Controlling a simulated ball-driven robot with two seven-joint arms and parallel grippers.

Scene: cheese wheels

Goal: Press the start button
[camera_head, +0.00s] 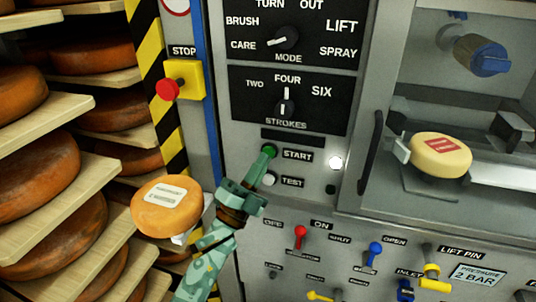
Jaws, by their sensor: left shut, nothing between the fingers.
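The green start button (270,150) sits on the grey panel to the left of the START label (297,155). My left gripper (264,164) comes up from the bottom of the view. Its fingers are shut, hold nothing, and point up at the start button. The fingertips overlap the button's lower edge in the picture; I cannot tell whether they touch it. My right gripper is not in view.
The white test button (269,178) is just below, close to my fingers. The red stop button (168,89) is at upper left. A cheese wheel (160,214) is left of my gripper, near the wooden shelves (85,175). Switches (300,234) line the panel below.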

